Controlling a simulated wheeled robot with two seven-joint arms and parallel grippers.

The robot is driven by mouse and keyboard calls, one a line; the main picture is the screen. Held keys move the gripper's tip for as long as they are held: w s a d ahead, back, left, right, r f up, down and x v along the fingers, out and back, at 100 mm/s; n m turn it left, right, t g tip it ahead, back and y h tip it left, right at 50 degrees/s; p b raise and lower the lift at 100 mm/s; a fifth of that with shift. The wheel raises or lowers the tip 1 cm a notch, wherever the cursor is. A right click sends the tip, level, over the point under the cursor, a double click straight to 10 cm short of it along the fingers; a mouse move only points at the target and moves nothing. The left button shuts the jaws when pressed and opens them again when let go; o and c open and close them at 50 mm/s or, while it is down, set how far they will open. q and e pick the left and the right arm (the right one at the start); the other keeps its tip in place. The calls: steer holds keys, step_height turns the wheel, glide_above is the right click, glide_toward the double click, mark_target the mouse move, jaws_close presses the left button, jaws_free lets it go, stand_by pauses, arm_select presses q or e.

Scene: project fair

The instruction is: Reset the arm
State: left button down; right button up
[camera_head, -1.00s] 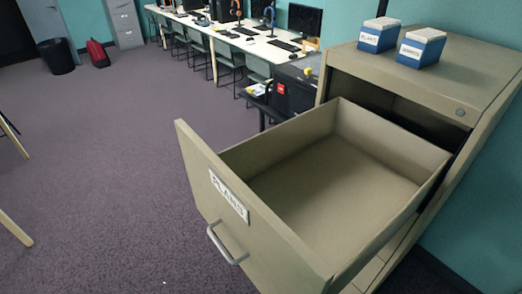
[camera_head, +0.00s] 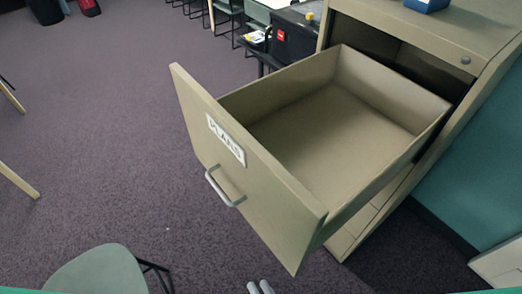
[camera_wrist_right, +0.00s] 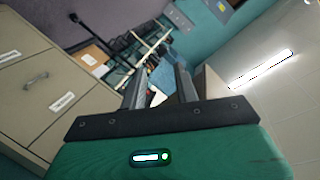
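My right gripper (camera_head: 260,287) shows only as two pale fingertips at the bottom edge of the head view, below the drawer front and apart from it. In the right wrist view its two fingers (camera_wrist_right: 158,76) stand apart with nothing held between them. My left gripper is in neither view. The beige filing cabinet (camera_head: 425,25) has its top drawer (camera_head: 330,135) pulled far out and empty. The drawer front has a "PLANS" label and a metal handle (camera_head: 225,188). Closed, labelled cabinet fronts (camera_wrist_right: 40,85) show at the left in the wrist view.
A grey-green chair (camera_head: 98,272) stands at the lower left. A black box (camera_head: 293,38) sits behind the drawer. A blue container (camera_head: 427,4) is partly visible on the cabinet top. Carpet (camera_head: 110,150) left of the drawer is mostly clear.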

steer(key=s+d+f+n+g+h, duration=0.15)
steer(key=d+f, duration=0.25)
steer(key=f, duration=0.5)
steer(key=s+d+f+n+g+h, duration=0.1)
steer(key=d+f+g, duration=0.15)
steer(key=f, duration=0.65)
steer(key=s+d+f+n+g+h, duration=0.15)
steer(key=d+f, duration=0.25)
steer(key=f, duration=0.5)
steer(key=s+d+f+g+h, duration=0.3)
steer(key=s+d+f+g, duration=0.4)
steer(key=s+d+f, duration=0.6)
step_height(320, 180, down, 2)
steer(key=d, duration=0.3)
steer(key=shift+s+f+n, duration=0.15)
steer(key=shift+f+n, duration=0.05)
steer(key=shift+n, duration=0.1)
